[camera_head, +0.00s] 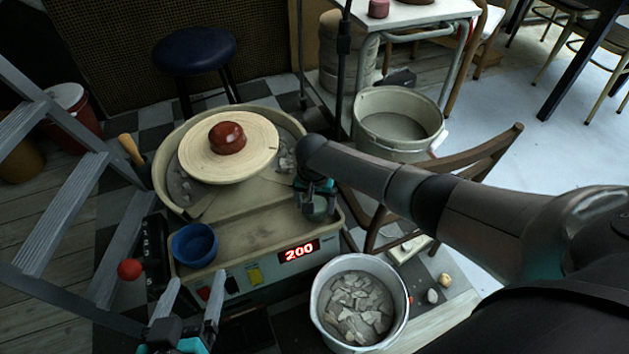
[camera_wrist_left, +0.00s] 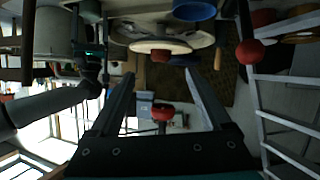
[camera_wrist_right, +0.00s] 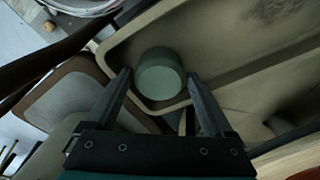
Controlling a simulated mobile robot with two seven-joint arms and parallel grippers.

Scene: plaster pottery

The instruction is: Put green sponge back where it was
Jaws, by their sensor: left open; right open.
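The green sponge (camera_wrist_right: 160,74) is a short round grey-green cylinder. In the right wrist view it sits in a corner of the pottery wheel's tray (camera_wrist_right: 115,45), between the fingertips as seen from the wrist. In the head view the sponge (camera_head: 317,209) shows at the tray's front right corner, partly under my right gripper (camera_head: 316,198). My right gripper (camera_wrist_right: 159,76) is open around or just above the sponge; I cannot tell whether it touches. My left gripper (camera_head: 189,302) is open and empty in front of the wheel's left side; it also shows empty in the left wrist view (camera_wrist_left: 160,74).
A red-brown pot (camera_head: 227,137) rests on the wheel head (camera_head: 205,165). A blue bowl (camera_head: 195,244) sits at the tray's front left. A bucket of clay shards (camera_head: 318,300) stands in front, a wooden chair (camera_head: 480,150) at right, a ladder (camera_head: 65,185) at left.

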